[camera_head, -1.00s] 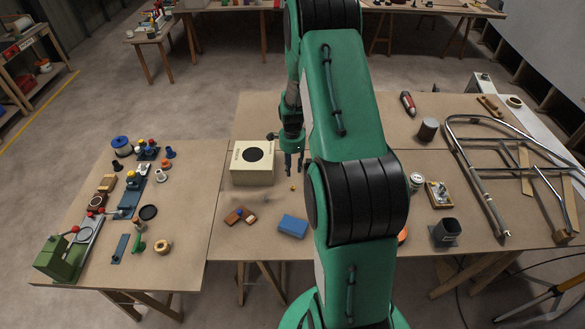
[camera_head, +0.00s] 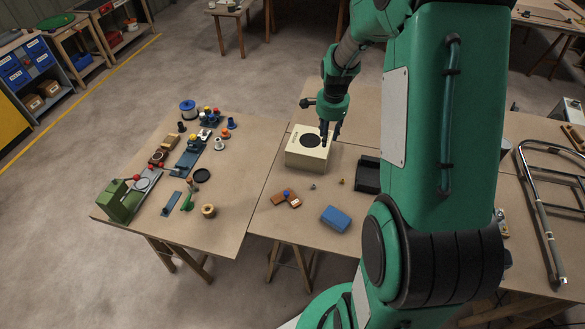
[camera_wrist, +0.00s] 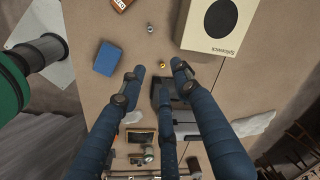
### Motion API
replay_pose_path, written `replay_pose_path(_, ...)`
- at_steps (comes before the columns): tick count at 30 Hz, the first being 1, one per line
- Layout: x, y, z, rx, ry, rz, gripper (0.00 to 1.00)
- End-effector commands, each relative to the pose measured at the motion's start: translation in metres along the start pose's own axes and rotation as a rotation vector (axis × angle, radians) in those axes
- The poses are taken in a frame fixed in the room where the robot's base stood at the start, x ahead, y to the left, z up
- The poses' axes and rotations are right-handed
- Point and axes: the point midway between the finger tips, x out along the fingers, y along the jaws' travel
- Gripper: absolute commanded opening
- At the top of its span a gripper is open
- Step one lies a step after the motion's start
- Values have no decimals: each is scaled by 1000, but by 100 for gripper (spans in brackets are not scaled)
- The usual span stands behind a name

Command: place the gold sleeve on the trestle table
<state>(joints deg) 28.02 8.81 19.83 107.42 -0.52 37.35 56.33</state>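The gold sleeve (camera_head: 341,181) is a tiny gold piece lying on the brown table top (camera_head: 262,222) between the cream box and the blue block. In the wrist view the gold sleeve (camera_wrist: 162,65) shows between my spread fingertips, apart from them. My gripper (camera_head: 331,138) is above the table beside the cream box, open and empty. Its blue fingers also show in the wrist view (camera_wrist: 158,70). Wooden trestle legs (camera_head: 290,262) stand under this table. Another trestle-legged table (camera_head: 232,190) adjoins it on the left.
A cream box with a black disc (camera_head: 308,160) stands beside my gripper. A small grey piece (camera_head: 312,186), a blue block (camera_head: 336,218), brown blocks (camera_head: 280,199) and a black tray (camera_head: 368,174) lie around the sleeve. A green machine (camera_head: 122,202) and several small parts occupy the left table.

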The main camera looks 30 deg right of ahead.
Motion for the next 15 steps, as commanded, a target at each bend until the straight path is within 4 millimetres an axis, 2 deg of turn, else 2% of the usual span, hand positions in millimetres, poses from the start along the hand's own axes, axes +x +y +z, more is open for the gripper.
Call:
replay_pose_path(1,-21,-2,13,-49,8,-16,32)
replay_pose_path(3,-45,-3,30,-118,16,-32,32)
replay_pose_path(8,-96,2,68,-276,36,-69,32)
replay_pose_path(15,-164,21,125,-511,72,-123,32)
